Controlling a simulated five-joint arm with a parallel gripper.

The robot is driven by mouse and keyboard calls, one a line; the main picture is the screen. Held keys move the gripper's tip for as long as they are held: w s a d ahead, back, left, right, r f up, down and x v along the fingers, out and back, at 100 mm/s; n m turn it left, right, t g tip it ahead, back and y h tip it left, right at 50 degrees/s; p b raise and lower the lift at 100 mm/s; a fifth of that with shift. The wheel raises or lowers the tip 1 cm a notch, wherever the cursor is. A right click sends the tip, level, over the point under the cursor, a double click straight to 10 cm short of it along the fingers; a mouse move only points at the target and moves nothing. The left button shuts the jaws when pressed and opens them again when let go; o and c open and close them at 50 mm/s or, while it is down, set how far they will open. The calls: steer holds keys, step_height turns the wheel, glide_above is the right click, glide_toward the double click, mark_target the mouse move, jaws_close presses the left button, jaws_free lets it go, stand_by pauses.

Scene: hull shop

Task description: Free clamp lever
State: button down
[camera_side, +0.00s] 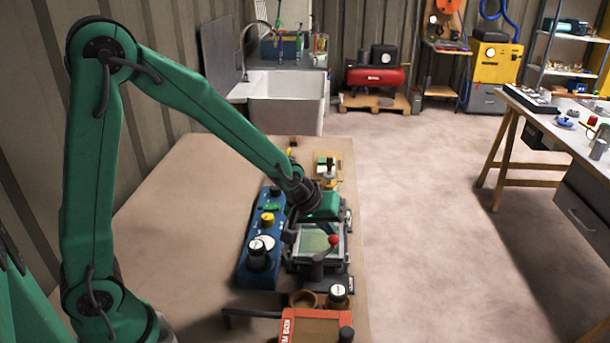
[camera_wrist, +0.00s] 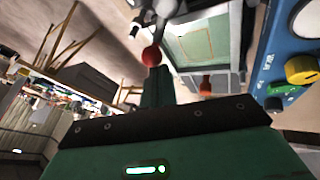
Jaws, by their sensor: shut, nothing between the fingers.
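The clamp lever is a dark arm with a red ball knob (camera_side: 333,239), standing by a framed fixture with a pale green panel (camera_side: 318,250). In the wrist view the red knob (camera_wrist: 151,56) shows just beyond the tip of my gripper (camera_wrist: 158,80), with the lever's dark metal above it. My gripper (camera_side: 322,207) is shut and empty, over the far end of the fixture. Whether it touches the knob I cannot tell. The fingertips are partly hidden in the side view.
A blue control box (camera_side: 257,258) with knobs stands close left of the fixture. An orange box (camera_side: 315,327) stands in front, and a small yellowish unit (camera_side: 333,160) behind. The bench top (camera_side: 190,220) to the left is clear.

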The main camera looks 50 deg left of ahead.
steer(key=shift+a, duration=0.15)
steer(key=s+a+r+y, duration=0.1)
steer(key=s+a+r, duration=0.2)
steer(key=a+r, duration=0.4)
steer(key=shift+s+r, duration=0.4)
steer(key=shift+r, duration=1.1)
